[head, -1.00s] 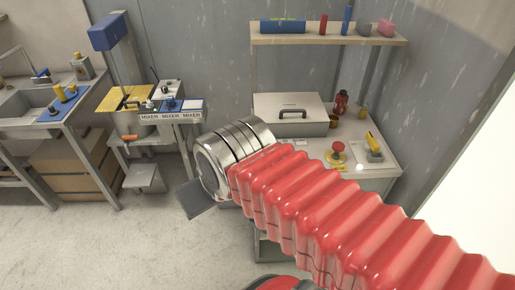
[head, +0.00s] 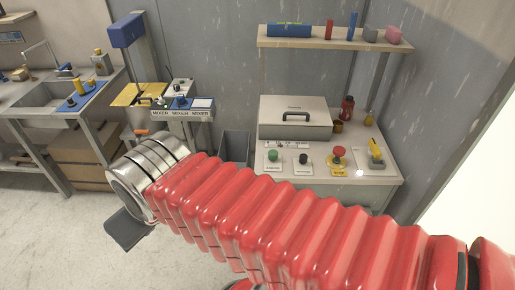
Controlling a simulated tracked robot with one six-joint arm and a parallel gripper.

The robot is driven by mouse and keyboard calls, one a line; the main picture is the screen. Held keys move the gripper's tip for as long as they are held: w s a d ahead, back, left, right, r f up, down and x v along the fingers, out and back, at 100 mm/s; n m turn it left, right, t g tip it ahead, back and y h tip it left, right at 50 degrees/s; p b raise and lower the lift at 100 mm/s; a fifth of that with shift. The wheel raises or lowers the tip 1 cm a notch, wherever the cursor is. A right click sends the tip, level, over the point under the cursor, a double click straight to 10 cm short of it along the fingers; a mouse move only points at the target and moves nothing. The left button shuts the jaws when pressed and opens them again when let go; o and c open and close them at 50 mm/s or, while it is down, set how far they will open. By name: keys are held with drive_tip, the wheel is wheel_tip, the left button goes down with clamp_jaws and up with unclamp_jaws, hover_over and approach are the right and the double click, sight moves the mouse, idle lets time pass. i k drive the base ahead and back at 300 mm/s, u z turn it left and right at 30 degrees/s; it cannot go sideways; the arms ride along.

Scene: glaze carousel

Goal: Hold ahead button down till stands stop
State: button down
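In the head view, a control desk (head: 384,183) at the right bears a row of controls. They are a green button (head: 272,155), a black button or knob (head: 303,158), a red mushroom button (head: 338,153) on a yellow base, and a yellow lever or switch (head: 376,149). The small labels are too small to read, so I cannot tell which is the ahead button. I see no stands.
A grey lidded case (head: 295,120) and a red bottle (head: 347,108) stand behind the controls. A shelf (head: 335,44) hangs above. A mixer bench (head: 183,115) and a sink table (head: 50,98) are at the left. The floor at lower left is clear.

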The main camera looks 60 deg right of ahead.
sight(273, 153)
drive_tip(key=u, duration=1.6)
drive_tip(key=k, duration=0.4)
drive_tip(key=z, duration=1.95)
drive_tip(key=i, duration=0.25)
drive_tip(key=u, duration=0.05)
